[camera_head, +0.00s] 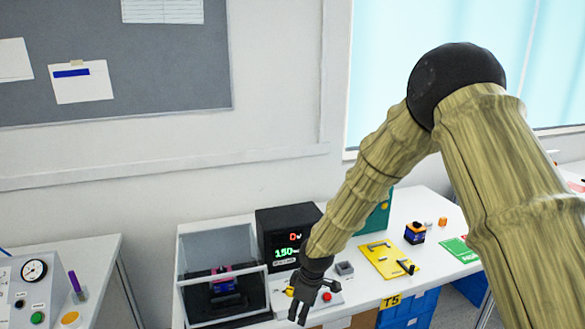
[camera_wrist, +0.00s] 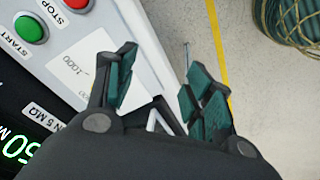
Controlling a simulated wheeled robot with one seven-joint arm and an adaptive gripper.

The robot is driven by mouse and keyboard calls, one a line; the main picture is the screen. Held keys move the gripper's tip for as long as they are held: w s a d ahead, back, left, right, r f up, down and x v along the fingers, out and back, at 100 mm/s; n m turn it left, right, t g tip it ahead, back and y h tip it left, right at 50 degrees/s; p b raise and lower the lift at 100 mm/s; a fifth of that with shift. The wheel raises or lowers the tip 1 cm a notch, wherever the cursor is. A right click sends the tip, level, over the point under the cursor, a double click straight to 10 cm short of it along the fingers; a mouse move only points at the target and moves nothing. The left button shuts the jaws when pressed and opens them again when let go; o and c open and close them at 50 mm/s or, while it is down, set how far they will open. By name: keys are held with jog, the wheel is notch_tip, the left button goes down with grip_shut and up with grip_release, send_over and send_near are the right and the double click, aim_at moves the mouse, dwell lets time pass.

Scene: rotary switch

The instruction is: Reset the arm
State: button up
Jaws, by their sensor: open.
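My gripper (camera_head: 301,309) hangs at the end of my arm, in front of the test bench, at the lower middle of the head view. In the wrist view its two teal-padded fingers (camera_wrist: 164,85) are apart, with nothing held between them. A grey control panel (camera_wrist: 120,38) lies beside and beyond the fingers in that view. It carries a green START button (camera_wrist: 31,29) and a red STOP button (camera_wrist: 77,3). In the head view my gripper covers part of this panel, and a red button (camera_head: 327,297) shows just right of it.
A black meter (camera_head: 291,222) with lit digits stands behind my gripper. A clear-sided enclosure (camera_head: 222,270) is to its left. A yellow plate with black handles (camera_head: 384,257) and a small orange-black device (camera_head: 415,233) sit to the right. Blue bins (camera_head: 408,311) are below the bench.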

jog(key=s+d+f+m+g, duration=0.1)
jog(key=s+d+f+m, duration=0.3)
jog(key=s+f, duration=0.55)
jog(key=s+d+f+m, duration=0.3)
jog(key=s+d+f, duration=0.1)
jog(key=s+f, duration=0.6)
jog(key=s+d+f+m, duration=0.1)
jog(key=s+d+m, duration=0.2)
jog(key=s+d, duration=0.3)
jog(key=s+d+f+m+h, duration=0.1)
jog(key=s+d, duration=0.4)
jog(key=s, duration=1.2)
jog(key=f+m, duration=0.1)
jog(key=m, duration=0.1)
jog(key=shift+s+d+f+m+g+h, duration=0.15)
jog(key=shift+d+m+g+h, duration=0.15)
jog(key=shift+d+g, duration=0.1)
